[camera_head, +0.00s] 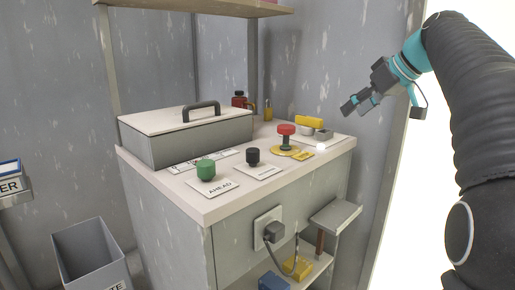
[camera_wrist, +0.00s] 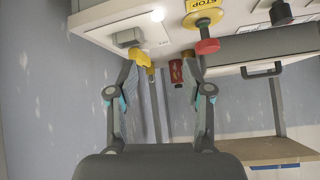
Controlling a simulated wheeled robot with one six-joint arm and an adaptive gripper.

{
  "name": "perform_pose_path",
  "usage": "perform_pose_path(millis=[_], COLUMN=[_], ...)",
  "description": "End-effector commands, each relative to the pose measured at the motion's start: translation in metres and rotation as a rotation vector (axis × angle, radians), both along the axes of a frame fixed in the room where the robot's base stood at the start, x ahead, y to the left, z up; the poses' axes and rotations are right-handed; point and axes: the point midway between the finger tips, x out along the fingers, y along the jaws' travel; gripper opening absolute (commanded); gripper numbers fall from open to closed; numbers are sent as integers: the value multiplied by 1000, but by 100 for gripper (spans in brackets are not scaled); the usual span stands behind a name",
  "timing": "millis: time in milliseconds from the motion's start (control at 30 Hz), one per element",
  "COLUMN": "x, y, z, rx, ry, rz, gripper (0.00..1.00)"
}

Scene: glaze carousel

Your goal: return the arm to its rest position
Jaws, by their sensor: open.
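My gripper (camera_head: 358,105) hangs in the air at the upper right of the head view, in front of the grey wall and apart from the cabinet. In the wrist view my gripper (camera_wrist: 161,75) shows its two fingers spread, with nothing held between them. My black arm runs down the right side of the head view.
The cabinet top (camera_head: 215,205) carries a lidded box (camera_head: 190,135), a green button (camera_head: 206,170), a black knob (camera_head: 253,156), a red stop button (camera_head: 286,132) and a yellow-handled item (camera_head: 309,122). A small shelf (camera_head: 335,216) juts from its side. A bin (camera_head: 92,255) stands left.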

Motion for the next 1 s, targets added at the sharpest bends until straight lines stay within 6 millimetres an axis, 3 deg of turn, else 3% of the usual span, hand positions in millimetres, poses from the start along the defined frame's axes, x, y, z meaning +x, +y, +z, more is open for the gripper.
perform_pose_path(millis=[233, 467, 667, 1000], x=[7, -16, -70, -195], y=[-21, -25, -12, 26], z=[-56, -106, -157, -232], rx=[48, 57, 29, -82], ry=[135, 250, 339, 374], rz=[-205, -398, -574, -699], gripper=[50, 50, 50, 50])
